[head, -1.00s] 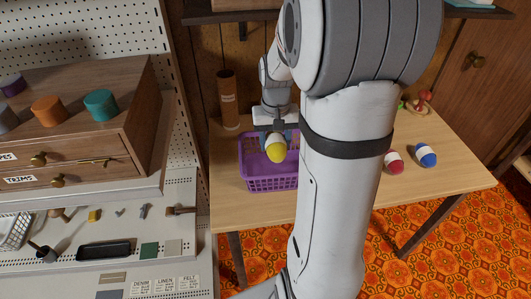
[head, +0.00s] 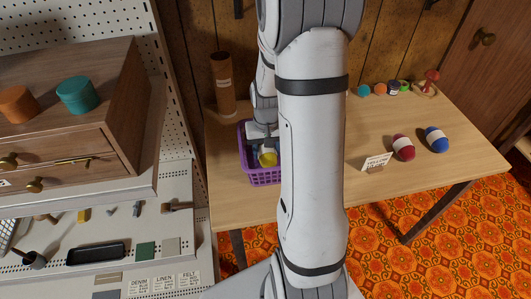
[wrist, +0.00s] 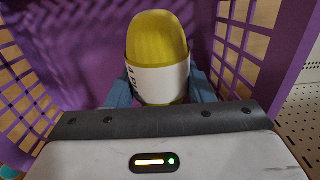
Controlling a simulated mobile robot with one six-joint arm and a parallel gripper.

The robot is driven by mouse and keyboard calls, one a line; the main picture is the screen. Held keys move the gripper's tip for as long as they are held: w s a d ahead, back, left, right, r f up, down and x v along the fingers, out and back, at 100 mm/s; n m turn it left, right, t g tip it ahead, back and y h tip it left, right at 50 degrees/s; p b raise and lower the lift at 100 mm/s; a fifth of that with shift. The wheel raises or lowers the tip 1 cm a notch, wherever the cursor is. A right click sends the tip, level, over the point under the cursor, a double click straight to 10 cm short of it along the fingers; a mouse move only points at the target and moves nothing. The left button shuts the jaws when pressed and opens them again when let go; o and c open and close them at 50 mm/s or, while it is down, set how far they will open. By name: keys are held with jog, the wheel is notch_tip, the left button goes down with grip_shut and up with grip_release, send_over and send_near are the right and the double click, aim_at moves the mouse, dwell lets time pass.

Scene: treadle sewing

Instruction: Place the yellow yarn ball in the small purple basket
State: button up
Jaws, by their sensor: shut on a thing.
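The yellow yarn ball (head: 268,158) has a white paper band and is held in my gripper (head: 265,146). The small purple basket (head: 264,177) stands on the wooden table, partly hidden behind my arm. In the wrist view the yellow yarn ball (wrist: 158,45) sits between the blue-grey fingers of my gripper (wrist: 160,88), which are shut on it. The lattice walls of the purple basket (wrist: 240,45) rise on both sides of the ball, so the ball is inside the basket. I cannot tell whether it touches the basket's floor.
A red yarn ball (head: 403,147) and a blue yarn ball (head: 436,139) lie on the table (head: 330,205) at right, near a small white card (head: 376,162). A brown tube (head: 222,84) stands behind the basket. A wooden drawer cabinet (head: 75,120) is at left.

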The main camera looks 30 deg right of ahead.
jog(key=shift+f, duration=0.6)
jog(key=shift+f, duration=0.2)
jog(key=o, duration=1)
jog(key=shift+c, duration=0.2)
notch_tip(320, 180, up, 12)
jog(key=shift+r+p, duration=0.1)
jog(key=shift+p, duration=0.45)
jog(key=s+a+r+n+t, duration=0.1)
jog(key=s+a+r, duration=0.3)
jog(key=s+a, duration=0.2)
jog(key=s+a+r+n+t, duration=0.1)
jog(key=s+a+r+n, duration=0.1)
jog(key=s+a, duration=0.4)
jog(key=shift+s+r+n, duration=0.3)
jog(key=shift+s+r, duration=0.4)
jog(key=shift+r, duration=0.15)
